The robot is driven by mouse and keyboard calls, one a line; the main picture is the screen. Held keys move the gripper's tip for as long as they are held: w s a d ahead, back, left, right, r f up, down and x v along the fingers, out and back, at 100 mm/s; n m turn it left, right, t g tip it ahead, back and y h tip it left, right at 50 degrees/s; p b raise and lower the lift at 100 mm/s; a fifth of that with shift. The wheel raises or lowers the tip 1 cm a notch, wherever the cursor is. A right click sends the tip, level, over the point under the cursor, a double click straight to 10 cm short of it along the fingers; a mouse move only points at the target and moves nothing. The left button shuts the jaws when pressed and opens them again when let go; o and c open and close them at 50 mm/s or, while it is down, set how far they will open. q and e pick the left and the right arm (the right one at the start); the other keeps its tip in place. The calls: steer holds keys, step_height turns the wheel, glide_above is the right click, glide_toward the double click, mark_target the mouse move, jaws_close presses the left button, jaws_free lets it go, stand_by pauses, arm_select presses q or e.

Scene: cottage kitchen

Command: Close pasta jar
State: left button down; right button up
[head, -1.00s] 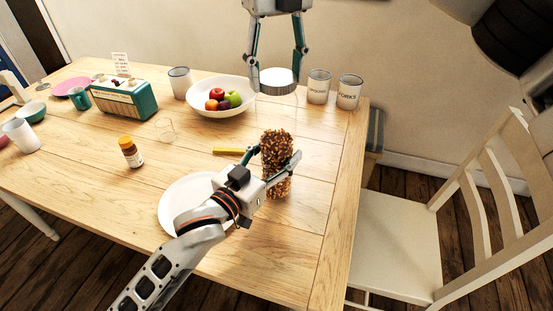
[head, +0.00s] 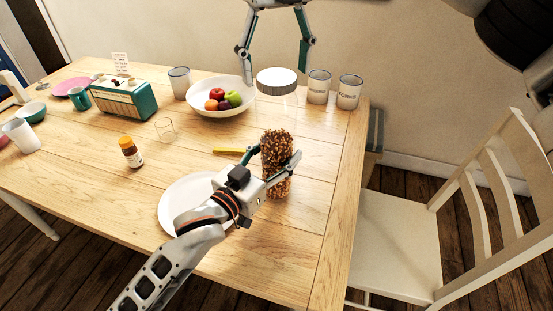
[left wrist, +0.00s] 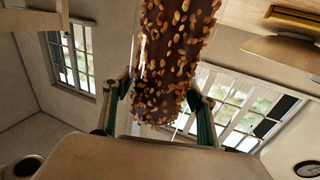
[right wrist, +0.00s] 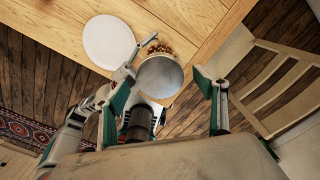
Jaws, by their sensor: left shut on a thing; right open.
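The pasta jar (head: 277,150) is a tall clear vessel part-filled with brown pieces, standing near the table's right side. Its pale, round metal lid (head: 277,81) sits at the jar's top, above the faint clear glass; whether it is fully seated I cannot tell. My left gripper (head: 276,156) is shut around the jar's filled part, which also shows in the left wrist view (left wrist: 172,60). My right gripper (head: 277,74) is open above the lid, a finger on either side, apart from it. In the right wrist view the lid (right wrist: 160,76) lies between the spread fingers and hides most of the jar.
A white plate (head: 172,208) lies beside the jar, partly behind my left arm. A yellow object (head: 228,150), a fruit bowl (head: 202,108), a brown bottle (head: 131,153) and two labelled canisters (head: 319,88) stand around. A white chair (head: 395,240) is at right. The table's right strip is clear.

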arm_select(q)
steer(key=shift+f, duration=0.1)
arm_select(e)
step_height(320, 180, up, 11)
stand_by(0.3)
arm_select(q)
steer(key=c, duration=0.7)
jaws_free()
steer(key=shift+s+a, duration=0.1)
steer(key=v, duration=1.1)
steer(key=shift+s+a, duration=0.25)
steer(key=shift+s, duration=0.05)
